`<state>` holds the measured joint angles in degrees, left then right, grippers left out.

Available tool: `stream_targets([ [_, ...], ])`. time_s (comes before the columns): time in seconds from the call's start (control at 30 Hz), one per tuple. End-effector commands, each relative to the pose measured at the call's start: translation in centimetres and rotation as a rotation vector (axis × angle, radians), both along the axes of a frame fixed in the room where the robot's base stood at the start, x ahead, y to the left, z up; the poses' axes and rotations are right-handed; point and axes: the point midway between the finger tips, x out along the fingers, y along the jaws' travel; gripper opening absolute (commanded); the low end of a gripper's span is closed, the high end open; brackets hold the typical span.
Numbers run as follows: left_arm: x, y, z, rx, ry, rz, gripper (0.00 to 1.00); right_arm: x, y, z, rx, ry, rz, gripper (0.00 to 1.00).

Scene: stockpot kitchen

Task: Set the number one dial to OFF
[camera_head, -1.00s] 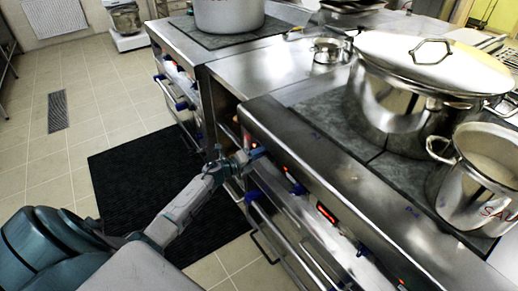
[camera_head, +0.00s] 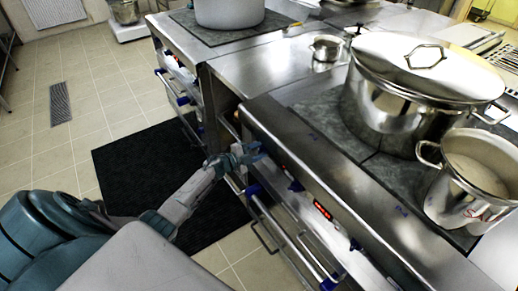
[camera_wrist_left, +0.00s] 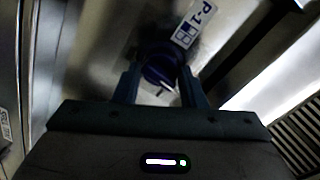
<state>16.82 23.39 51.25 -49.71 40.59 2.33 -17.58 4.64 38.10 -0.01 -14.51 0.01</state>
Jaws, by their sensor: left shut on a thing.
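The number one dial is a round dark-blue knob (camera_wrist_left: 160,66) in the left wrist view. It sits on the metal front panel beside a white label marked P-1 (camera_wrist_left: 193,24). My left gripper (camera_head: 260,152) is at the front panel of the near cooker in the head view. Its two fingers stand on either side of the knob and are shut on it. A small pale mark shows near the knob's lower edge, but I cannot read its setting. The knob is hidden by the gripper in the head view. My right gripper is not in view.
Blue-ended oven handles (camera_head: 290,236) run along the cooker front below the gripper. A lidded stockpot (camera_head: 400,118) and a smaller open pot (camera_head: 462,196) stand on the cooker top. A red-lit display (camera_head: 323,210) is on the panel. A black mat (camera_head: 140,170) lies on the floor.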

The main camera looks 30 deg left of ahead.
Motion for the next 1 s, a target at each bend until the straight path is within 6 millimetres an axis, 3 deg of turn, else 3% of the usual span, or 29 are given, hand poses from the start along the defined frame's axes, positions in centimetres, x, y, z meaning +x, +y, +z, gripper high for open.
stream_targets([
  [0.3, 0.04, 0.13, 0.09, -0.104, 0.044, 0.002, 0.14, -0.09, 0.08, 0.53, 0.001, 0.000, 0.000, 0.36],
  [0.83, 0.03, 0.14, 0.02, -0.123, 0.052, 0.002, 0.14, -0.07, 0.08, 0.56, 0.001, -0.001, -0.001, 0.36],
  [0.87, 0.03, 0.14, 0.02, -0.123, 0.052, 0.002, 0.42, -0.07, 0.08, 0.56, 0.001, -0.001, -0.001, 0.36],
  [0.93, 0.03, 0.13, 0.02, -0.123, 0.051, 0.001, 0.56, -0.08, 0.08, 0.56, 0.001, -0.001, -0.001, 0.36],
  [1.0, 0.03, 0.12, 0.02, -0.123, 0.051, 0.001, 0.58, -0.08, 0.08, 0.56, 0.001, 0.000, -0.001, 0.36],
])
